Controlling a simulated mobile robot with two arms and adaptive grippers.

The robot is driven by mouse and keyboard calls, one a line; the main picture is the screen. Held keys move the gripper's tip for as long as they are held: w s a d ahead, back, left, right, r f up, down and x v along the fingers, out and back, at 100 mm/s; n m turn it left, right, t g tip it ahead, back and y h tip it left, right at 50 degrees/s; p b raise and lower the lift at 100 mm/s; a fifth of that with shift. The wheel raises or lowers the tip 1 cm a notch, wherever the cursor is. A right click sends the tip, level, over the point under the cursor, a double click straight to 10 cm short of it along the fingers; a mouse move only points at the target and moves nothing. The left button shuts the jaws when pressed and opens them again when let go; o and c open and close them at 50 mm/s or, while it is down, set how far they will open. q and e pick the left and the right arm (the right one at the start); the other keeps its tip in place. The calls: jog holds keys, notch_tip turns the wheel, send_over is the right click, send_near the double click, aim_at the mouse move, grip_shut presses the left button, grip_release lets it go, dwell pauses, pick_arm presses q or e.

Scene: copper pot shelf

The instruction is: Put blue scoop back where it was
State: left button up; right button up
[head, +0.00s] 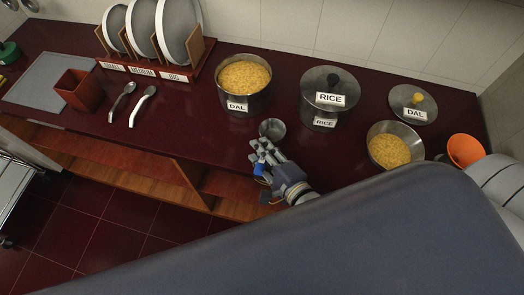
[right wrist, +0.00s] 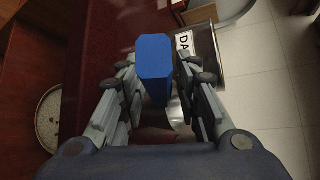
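The blue scoop has a round metal bowl (head: 272,128) and a blue handle (right wrist: 153,65). In the head view the bowl is just beyond my right fingertips, in front of the open dal pot (head: 232,104). My right gripper (head: 262,152) has its fingers on both sides of the handle and appears shut on it. In the right wrist view the handle's blue end sticks up between the fingers (right wrist: 160,85), and part of the metal shows below it. Whether the scoop touches the counter is unclear. My left gripper is not in view.
A rice pot (head: 325,120) with its lid, a DAL lid (head: 413,103), a metal bowl of dal (head: 390,150) and an orange bowl (head: 465,150) stand to the right. A plate rack (head: 150,72), two spoons (head: 142,104) and a brown box (head: 80,90) stand left. Counter (head: 190,125) left of my gripper is clear.

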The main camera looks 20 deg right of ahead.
jog(key=shift+s+r, duration=0.1)
jog(key=shift+r, duration=0.05)
jog(key=shift+s, duration=0.3)
jog(key=b+v, duration=0.2)
jog(key=v, duration=0.8)
jog(key=s+d+f+n+g, duration=0.1)
jog(key=s+f+n+g, duration=0.15)
jog(key=f, duration=0.75)
jog(key=s+f+n+g+h, duration=0.15)
jog(key=f+n, duration=0.25)
jog(key=f, duration=0.6)
jog(key=s+d+f+n+g, duration=0.1)
jog(key=s+f+n+g, duration=0.2)
jog(key=f, duration=0.7)
jog(key=s+d+f+n+g+h, duration=0.1)
jog(key=s+d+f+n+g, duration=0.2)
jog(key=s+f+n, duration=0.3)
jog(key=s+d+f+n+g+h, duration=0.1)
jog(key=s+d+f+n+g, duration=0.2)
jog(key=f, duration=1)
jog(key=s+n, duration=0.3)
jog(key=s, duration=0.2)
jog(key=shift+s+d, duration=0.15)
jog(key=shift+s, duration=0.25)
